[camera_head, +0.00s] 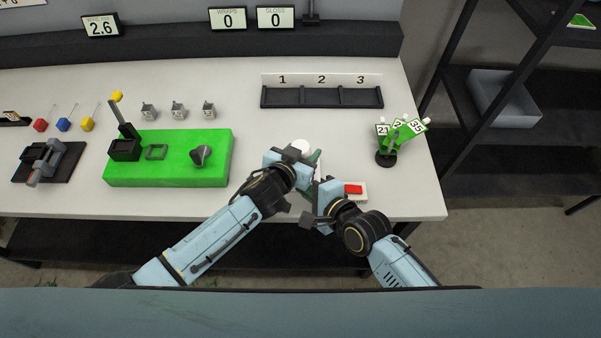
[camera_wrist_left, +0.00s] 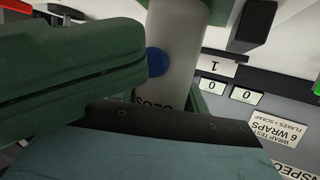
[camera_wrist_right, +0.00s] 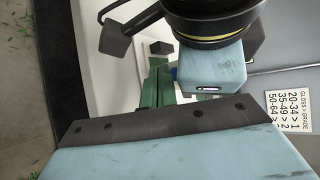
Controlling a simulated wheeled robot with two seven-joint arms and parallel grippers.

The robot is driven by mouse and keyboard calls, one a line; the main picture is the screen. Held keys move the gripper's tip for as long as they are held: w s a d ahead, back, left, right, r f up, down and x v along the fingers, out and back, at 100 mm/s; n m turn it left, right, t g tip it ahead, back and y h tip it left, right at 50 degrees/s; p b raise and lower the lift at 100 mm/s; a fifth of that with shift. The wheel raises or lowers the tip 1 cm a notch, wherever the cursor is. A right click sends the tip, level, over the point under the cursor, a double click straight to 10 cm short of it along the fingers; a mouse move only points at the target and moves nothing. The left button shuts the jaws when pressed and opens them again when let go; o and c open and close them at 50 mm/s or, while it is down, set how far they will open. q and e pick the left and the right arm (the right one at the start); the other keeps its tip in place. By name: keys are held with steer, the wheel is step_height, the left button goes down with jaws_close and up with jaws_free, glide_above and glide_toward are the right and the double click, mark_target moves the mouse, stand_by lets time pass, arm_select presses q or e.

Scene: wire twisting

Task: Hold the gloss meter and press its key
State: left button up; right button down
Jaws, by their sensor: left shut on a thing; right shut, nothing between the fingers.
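The gloss meter is a pale grey cylinder (camera_wrist_left: 182,45) with a blue key (camera_wrist_left: 157,62) and partly hidden lettering on its side. Its white round end (camera_head: 302,146) shows in the head view above the table's front part. My left gripper (camera_head: 314,160) is shut on the meter, its green fingers on either side of it in the left wrist view. My right gripper (camera_wrist_right: 157,82) is shut and empty. Its green fingers cross the left wrist view (camera_wrist_left: 145,65) with the tips right beside the blue key; I cannot tell whether they touch it.
A white box with a red button (camera_head: 354,189) lies right of my grippers. A stand with green numbered cards (camera_head: 388,157) is farther right. A green fixture (camera_head: 190,172) is on the left. A black tray (camera_head: 322,97) numbered 1 to 3 stands behind. The gloss display (camera_head: 276,18) reads 0.

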stand_by(0.3)
steer(key=shift+w, duration=0.45)
steer(key=shift+w+r, duration=0.1)
steer(key=shift+w, duration=0.2)
stand_by(0.4)
arm_select(q)
steer(key=shift+s+f, duration=0.25)
arm_select(e)
steer(key=shift+w+r, duration=0.25)
steer(key=shift+w, duration=0.35)
stand_by(0.4)
arm_select(q)
steer(key=shift+a, duration=0.1)
arm_select(e)
steer(key=shift+s+a+r, duration=0.1)
steer(key=shift+s, duration=1)
arm_select(q)
steer(key=shift+w, duration=0.1)
arm_select(e)
steer(key=shift+s, duration=0.1)
